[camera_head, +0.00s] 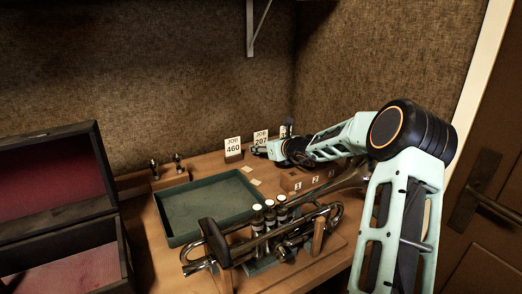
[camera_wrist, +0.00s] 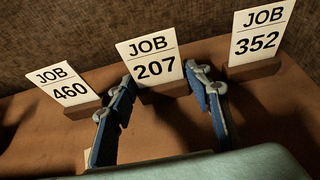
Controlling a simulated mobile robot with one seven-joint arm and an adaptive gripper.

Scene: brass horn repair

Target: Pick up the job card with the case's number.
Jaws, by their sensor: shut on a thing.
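Three white job cards on wooden bases stand at the back of the bench. JOB 460 (camera_head: 233,146) is at left, JOB 207 (camera_head: 261,137) in the middle, and JOB 352 at right, partly hidden by my arm in the head view but clear in the wrist view (camera_wrist: 260,38). My gripper (camera_wrist: 160,84) is shut on the base of the JOB 207 card (camera_wrist: 152,58), one fingertip at each side. The card is upright, slightly tilted in the wrist view; I cannot tell whether its base touches the bench. An open dark case (camera_head: 55,160) with red lining stands at left. I see no number on it.
Small numbered wooden blocks (camera_head: 298,186) sit right of the tray, near my arm. Two small metal pieces on a wooden block (camera_head: 166,180) stand behind the tray.

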